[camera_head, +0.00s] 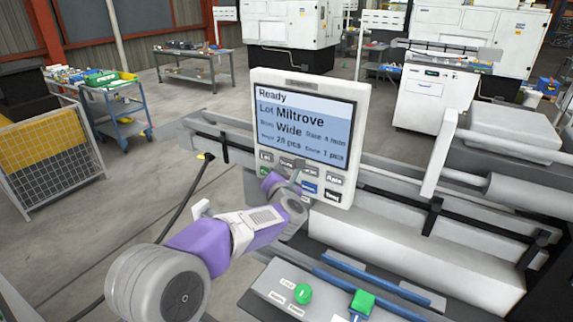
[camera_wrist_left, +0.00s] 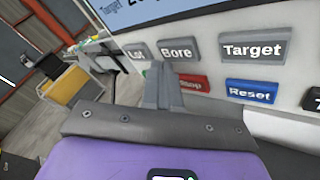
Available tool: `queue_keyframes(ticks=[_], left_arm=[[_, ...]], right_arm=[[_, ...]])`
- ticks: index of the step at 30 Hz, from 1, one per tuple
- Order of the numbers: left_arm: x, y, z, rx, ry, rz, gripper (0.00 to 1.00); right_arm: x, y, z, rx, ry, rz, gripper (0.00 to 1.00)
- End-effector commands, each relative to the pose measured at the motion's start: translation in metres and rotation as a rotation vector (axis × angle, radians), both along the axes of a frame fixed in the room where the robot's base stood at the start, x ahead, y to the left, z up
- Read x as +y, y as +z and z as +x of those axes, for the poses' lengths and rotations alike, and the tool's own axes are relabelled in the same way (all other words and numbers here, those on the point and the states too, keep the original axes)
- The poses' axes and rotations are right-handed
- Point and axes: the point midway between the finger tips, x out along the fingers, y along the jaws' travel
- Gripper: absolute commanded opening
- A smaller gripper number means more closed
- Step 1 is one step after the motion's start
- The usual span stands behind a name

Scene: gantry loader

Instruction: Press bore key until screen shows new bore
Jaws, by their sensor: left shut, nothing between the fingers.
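The control panel (camera_head: 357,112) stands upright with a lit screen (camera_head: 303,123) reading "Ready", "Lot Miltrove", "Wide", "28 pcs" and "1 pcs". The small label before "Wide" is hard to read. The bore key (camera_head: 286,162) is a grey key in the upper key row; in the left wrist view the Bore key (camera_wrist_left: 180,50) sits between Lot (camera_wrist_left: 137,50) and Target (camera_wrist_left: 255,46). My left gripper (camera_head: 297,172) is shut and empty; its fingertips (camera_wrist_left: 163,72) are just below the Bore key, in front of the red Stop key (camera_wrist_left: 194,83). I cannot tell whether they touch the panel. My right gripper is out of view.
A blue Reset key (camera_wrist_left: 251,92) lies right of the fingertips. Below the panel are a green button (camera_head: 303,293) and a green block (camera_head: 362,302). A grey rail (camera_head: 400,185) runs behind the panel. A wire cage (camera_head: 55,165) and a cart (camera_head: 125,125) stand left.

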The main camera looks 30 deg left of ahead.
Motion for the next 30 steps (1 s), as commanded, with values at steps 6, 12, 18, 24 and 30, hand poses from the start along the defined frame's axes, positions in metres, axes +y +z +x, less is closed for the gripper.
queue_keyframes(ticks=[6,12,18,24,30], left_arm=[[0.000,0.000,0.001,0.000,0.000,0.000,0.00],[-0.001,0.000,0.008,-0.001,0.000,0.002,0.00],[-0.001,0.000,0.009,0.000,0.000,0.000,0.00],[-0.001,0.000,0.009,0.000,0.000,0.000,0.00],[-0.001,0.000,0.011,0.000,0.000,0.000,0.00]], right_arm=[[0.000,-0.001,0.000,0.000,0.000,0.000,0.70],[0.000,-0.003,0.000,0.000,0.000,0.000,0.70],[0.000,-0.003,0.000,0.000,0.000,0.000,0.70],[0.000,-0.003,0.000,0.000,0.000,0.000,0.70],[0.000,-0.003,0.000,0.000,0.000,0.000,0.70]])
